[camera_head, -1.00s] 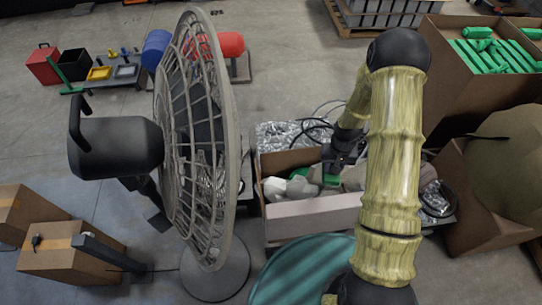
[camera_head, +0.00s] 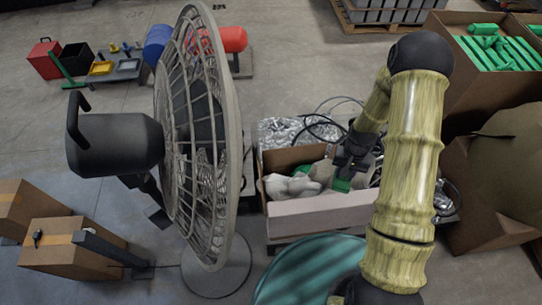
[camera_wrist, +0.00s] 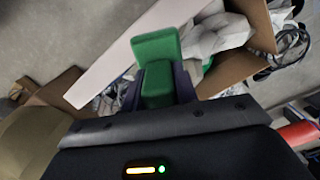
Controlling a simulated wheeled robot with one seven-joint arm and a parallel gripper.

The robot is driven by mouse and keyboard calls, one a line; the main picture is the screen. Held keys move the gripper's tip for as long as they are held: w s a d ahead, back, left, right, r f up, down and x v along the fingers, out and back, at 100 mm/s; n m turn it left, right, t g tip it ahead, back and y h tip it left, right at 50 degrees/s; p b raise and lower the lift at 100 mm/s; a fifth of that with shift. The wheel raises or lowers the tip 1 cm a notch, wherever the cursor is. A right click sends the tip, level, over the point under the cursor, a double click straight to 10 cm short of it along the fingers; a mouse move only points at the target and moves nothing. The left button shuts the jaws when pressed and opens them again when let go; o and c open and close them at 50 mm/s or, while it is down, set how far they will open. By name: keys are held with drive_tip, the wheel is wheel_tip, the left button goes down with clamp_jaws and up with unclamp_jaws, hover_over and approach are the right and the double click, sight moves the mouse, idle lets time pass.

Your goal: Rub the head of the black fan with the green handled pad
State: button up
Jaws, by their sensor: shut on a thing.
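The black fan (camera_head: 115,147) stands at the left in the head view, its round wire cage (camera_head: 222,130) facing right. My gripper (camera_head: 352,172) is over the open cardboard box, to the right of the fan and well apart from it. It is shut on the green handled pad (camera_head: 342,185). In the wrist view the green pad (camera_wrist: 157,48) sticks out beyond the fingers (camera_wrist: 158,88), which grip its green handle from both sides. The pad's rubbing face is hard to make out.
The cardboard box (camera_head: 315,217) holds crumpled white-grey cloths (camera_head: 290,186). A teal round surface (camera_head: 305,270) is in front of it. Brown boxes (camera_head: 70,245) stand at lower left. A large box of green items (camera_head: 480,80) is at right. The floor behind is fairly open.

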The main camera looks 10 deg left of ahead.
drive_tip(key=s+a+m+g+y+b, duration=0.35)
drive_tip(key=s+a+g, duration=0.2)
drive_tip(key=a, duration=0.25)
drive_tip(key=s+a+m+g+y+b, duration=0.2)
drive_tip(key=s+a+m+g+y, duration=0.2)
drive_tip(key=s+a, duration=0.25)
drive_tip(key=w+a+r+m+g+y+b, duration=0.1)
drive_tip(key=a+r+y, duration=0.3)
drive_tip(key=r, duration=0.4)
drive_tip(key=w+a+r+m+y+b, duration=0.2)
drive_tip(key=a+r+y+b, duration=0.1)
drive_tip(key=a+r+y, duration=0.2)
wheel_tip(320, 180, up, 3)
drive_tip(key=shift+r+m+g+y, duration=0.2)
drive_tip(key=shift+m+g+y, duration=0.15)
drive_tip(key=shift+y, duration=0.7)
drive_tip(key=shift+b, duration=0.3)
drive_tip(key=x, duration=0.6)
drive_tip(key=shift+x, duration=0.95)
